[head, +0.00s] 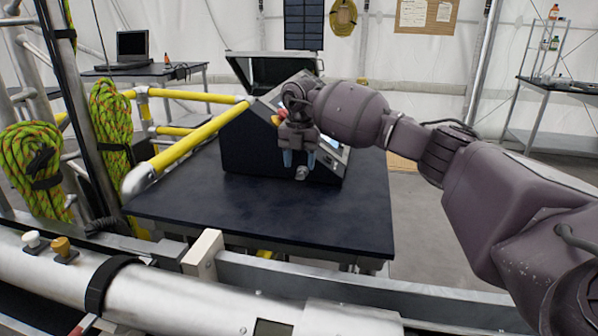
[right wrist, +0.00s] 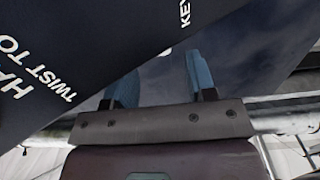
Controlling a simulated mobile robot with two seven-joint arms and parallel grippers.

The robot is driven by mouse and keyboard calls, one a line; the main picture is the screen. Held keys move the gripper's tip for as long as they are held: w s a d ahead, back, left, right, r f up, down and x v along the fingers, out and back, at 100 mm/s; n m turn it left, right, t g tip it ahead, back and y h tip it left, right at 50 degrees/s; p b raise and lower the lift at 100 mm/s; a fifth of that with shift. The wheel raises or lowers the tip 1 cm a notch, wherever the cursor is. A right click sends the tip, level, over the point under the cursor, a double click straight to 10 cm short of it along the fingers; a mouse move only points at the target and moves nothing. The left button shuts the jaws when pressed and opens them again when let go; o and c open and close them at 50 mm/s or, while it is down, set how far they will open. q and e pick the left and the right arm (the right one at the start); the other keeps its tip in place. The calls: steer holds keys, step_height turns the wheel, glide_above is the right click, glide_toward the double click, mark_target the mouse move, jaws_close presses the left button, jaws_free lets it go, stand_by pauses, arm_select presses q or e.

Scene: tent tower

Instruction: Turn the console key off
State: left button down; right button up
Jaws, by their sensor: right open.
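The dark console (head: 250,140) stands on the black table in the head view, its sloped face turned to the right. My right gripper (head: 299,160) is in front of the console, blue fingers pointing down, open. A small silver part (head: 302,173) shows just below the fingertips; I cannot tell whether it is the key. In the right wrist view, the console panel (right wrist: 100,45) fills the upper left, with white lettering including "TWIST TO" and "KEY". The open right gripper (right wrist: 161,80) shows nothing between its fingers. The key is not clearly visible there. My left gripper is out of view.
The black table (head: 340,215) has bare room in front of the console. Yellow rails (head: 185,142) run along its left side, near coiled green ropes (head: 112,120). An open case (head: 268,72) stands behind the console. A metal rail (head: 190,300) crosses the foreground.

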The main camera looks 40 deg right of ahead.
mark_target(300, 177)
steer(key=shift+f, duration=1.5)
steer(key=c, duration=0.9)
steer(key=shift+w+a+g+h, duration=0.15)
steer(key=shift+w+g+h, duration=0.1)
steer(key=shift+g+h, duration=0.75)
steer(key=o, duration=0.9)
